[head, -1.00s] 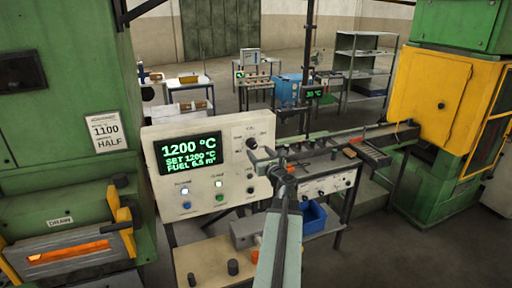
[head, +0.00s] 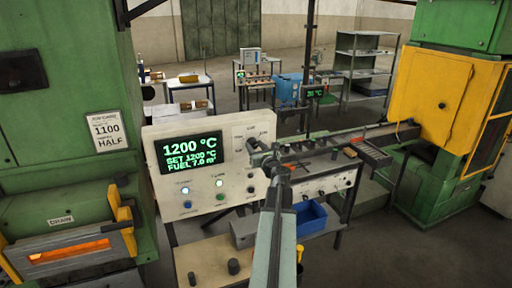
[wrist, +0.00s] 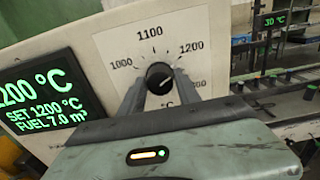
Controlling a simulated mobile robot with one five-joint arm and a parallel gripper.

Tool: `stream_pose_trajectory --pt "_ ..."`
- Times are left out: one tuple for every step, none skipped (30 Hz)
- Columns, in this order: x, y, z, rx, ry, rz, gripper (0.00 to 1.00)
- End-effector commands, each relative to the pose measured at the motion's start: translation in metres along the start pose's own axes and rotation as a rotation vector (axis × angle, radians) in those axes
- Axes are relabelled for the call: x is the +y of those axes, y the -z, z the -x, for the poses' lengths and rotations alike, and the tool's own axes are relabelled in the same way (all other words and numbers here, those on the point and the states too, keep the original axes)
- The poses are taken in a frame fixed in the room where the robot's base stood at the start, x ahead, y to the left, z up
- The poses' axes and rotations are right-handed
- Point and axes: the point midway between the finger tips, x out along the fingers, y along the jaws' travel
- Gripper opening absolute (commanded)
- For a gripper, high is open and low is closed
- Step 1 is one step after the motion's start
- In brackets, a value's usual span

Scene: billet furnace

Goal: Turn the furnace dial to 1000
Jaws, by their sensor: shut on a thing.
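The furnace dial (wrist: 159,76) is a black round knob on a white panel plate (wrist: 120,68) marked 1000, 1100 and 1200 in the wrist view. My gripper (wrist: 160,86) has one grey finger on each side of the knob and is shut on it. A pale mark shows on the knob, but I cannot tell exactly which number it points to. The display (wrist: 40,103) reads SET 1200 °C and FUEL 7.0 m³. In the head view my gripper (head: 258,150) hides the dial on the control box (head: 235,145); the display there (head: 190,151) reads 1200 °C.
The green furnace (head: 60,180) with a glowing slot stands at left, bearing a sign (head: 108,131) reading 1100 and HALF. A blue bin (head: 311,217) sits right of my arm. A roller track (head: 340,143) runs toward the yellow machine (head: 445,95) at right.

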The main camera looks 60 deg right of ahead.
Motion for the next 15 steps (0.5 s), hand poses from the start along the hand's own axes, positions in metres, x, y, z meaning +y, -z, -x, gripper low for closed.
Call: stream_pose_trajectory --pt "-0.0013 0.001 0.0013 0.002 0.004 0.005 0.0" --pt "-0.0013 0.0011 0.0015 0.002 0.005 0.006 0.0" --pt "-0.0012 0.0012 0.0016 0.002 0.005 0.008 0.0" --pt "-0.0012 0.0012 0.0017 0.002 0.005 0.009 0.0" --pt "-0.0011 0.0013 0.0018 0.002 0.005 0.011 0.0" --pt "-0.001 0.0014 0.0019 0.003 0.004 0.012 0.0" --pt "-0.001 0.0014 0.0019 0.003 0.004 0.014 0.0" --pt "-0.001 0.0015 0.0019 0.003 0.004 0.016 0.0" --pt "-0.001 0.0015 0.002 0.003 0.004 0.018 0.0" --pt "-0.001 0.0015 0.002 0.003 0.004 0.02 0.0" --pt "-0.001 0.0016 0.002 0.003 0.004 0.022 0.0" --pt "-0.0011 0.0016 0.002 0.003 0.004 0.025 0.0" --pt "-0.0011 0.0016 0.0021 0.003 0.004 0.027 0.0" --pt "-0.0011 0.0016 0.0021 0.003 0.004 0.03 0.0" --pt "-0.0011 0.0016 0.0021 0.003 0.004 0.034 0.0"
